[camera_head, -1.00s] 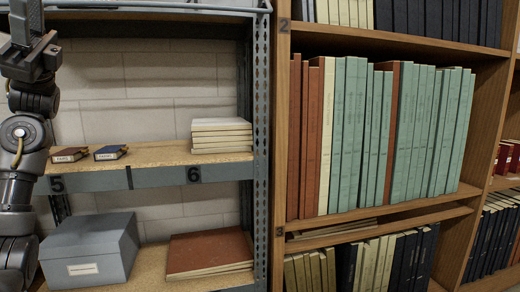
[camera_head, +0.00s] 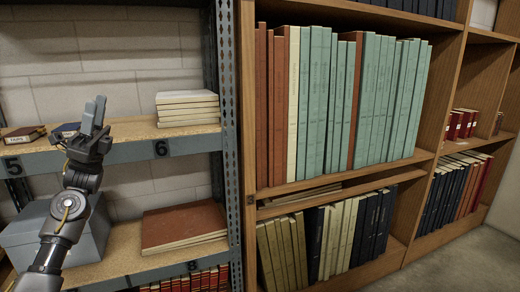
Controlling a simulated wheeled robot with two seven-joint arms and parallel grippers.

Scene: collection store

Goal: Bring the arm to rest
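My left arm comes in from the lower left, in front of the grey metal shelving (camera_head: 190,146). My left gripper (camera_head: 94,116) points up, with its two grey fingers close together at the level of the shelf marked 5 and 6. I see nothing held between the fingers, but from this angle I cannot tell whether a small gap is left. My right gripper is not in view.
A brown book (camera_head: 23,134) and a stack of cream books (camera_head: 187,108) lie on the upper shelf. A grey box (camera_head: 92,240) and large brown volumes (camera_head: 184,226) are below. A wooden bookcase (camera_head: 248,130) full of upright books stands right. Floor (camera_head: 460,262) shows at lower right.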

